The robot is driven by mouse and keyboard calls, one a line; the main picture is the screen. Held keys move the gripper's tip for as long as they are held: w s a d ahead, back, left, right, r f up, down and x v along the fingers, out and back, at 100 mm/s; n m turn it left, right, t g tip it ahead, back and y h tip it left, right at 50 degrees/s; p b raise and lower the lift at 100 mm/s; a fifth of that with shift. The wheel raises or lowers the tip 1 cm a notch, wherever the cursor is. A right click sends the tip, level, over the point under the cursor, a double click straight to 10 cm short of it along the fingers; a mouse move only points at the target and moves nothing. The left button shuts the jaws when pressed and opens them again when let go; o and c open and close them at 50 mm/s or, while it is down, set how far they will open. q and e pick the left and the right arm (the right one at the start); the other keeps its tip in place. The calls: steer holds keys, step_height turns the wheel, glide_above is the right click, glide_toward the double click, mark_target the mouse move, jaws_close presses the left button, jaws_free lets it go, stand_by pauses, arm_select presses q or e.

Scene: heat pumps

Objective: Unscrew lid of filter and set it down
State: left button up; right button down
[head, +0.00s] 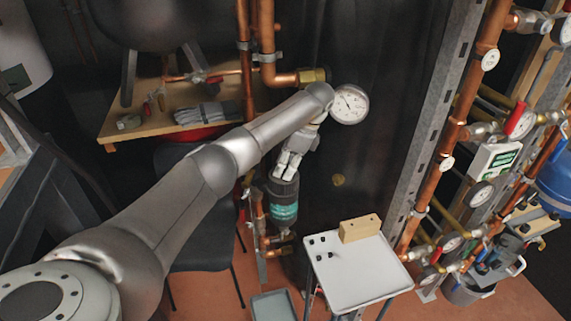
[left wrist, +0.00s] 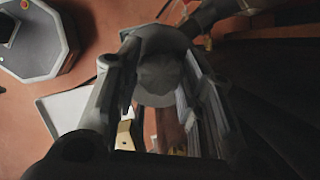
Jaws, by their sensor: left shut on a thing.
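The filter (head: 284,212) is a dark upright cylinder with a teal label, mounted on copper piping in the middle of the head view. My left gripper (head: 286,172) comes down from above with its fingers shut on the filter's dark lid (head: 281,184). In the left wrist view the lid (left wrist: 160,72) shows as a grey round shape between the fingers of my left gripper (left wrist: 158,95). The fingers cover part of the lid, and I cannot tell whether it is loose from the filter body. My right gripper is not in view.
A light tray table (head: 362,277) stands right of the filter, with a wooden block (head: 360,228) and several small dark parts on it. A grey bin (head: 273,306) is below. Copper pipes (head: 437,165) and a pressure gauge (head: 350,104) are nearby. The tray's front is clear.

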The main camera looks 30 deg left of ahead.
mark_target(286, 167)
arm_select(q)
steer(key=shift+w+r, duration=0.15)
steer(key=shift+r, duration=0.1)
steer(key=shift+r, duration=0.15)
steer(key=shift+r+p, duration=1.7)
steer(key=shift+r, duration=0.45)
